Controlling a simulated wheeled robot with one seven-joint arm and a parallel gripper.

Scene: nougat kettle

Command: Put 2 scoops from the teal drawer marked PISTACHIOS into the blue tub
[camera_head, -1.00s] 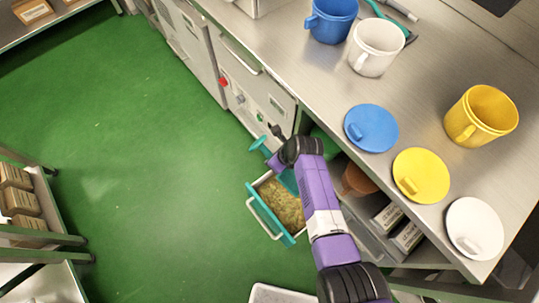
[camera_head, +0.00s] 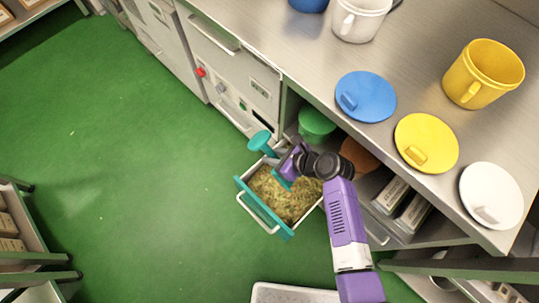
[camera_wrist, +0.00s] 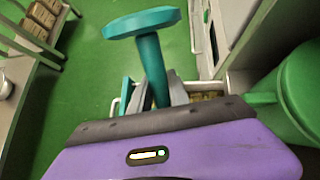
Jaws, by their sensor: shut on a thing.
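The teal drawer (camera_head: 264,212) stands pulled out below the counter, filled with greenish-brown bits (camera_head: 290,203). No readable name shows on it. My gripper (camera_head: 279,160) is above the drawer, shut on a teal scoop (camera_head: 262,143). The scoop's handle with its flat round end sticks up on the left; its lower part (camera_head: 284,183) is over or in the bits, and I cannot tell how deep. The wrist view shows the scoop handle (camera_wrist: 151,62) between the grey fingers (camera_wrist: 165,92). The blue tub (camera_head: 308,3) is on the counter, mostly cut off by the top edge.
A white tub (camera_head: 358,20) and yellow tub (camera_head: 483,74) stand on the counter. Blue (camera_head: 365,97), yellow (camera_head: 427,142) and white (camera_head: 491,195) lids lie along its front. A green container (camera_head: 317,123) is on the shelf beside the drawer.

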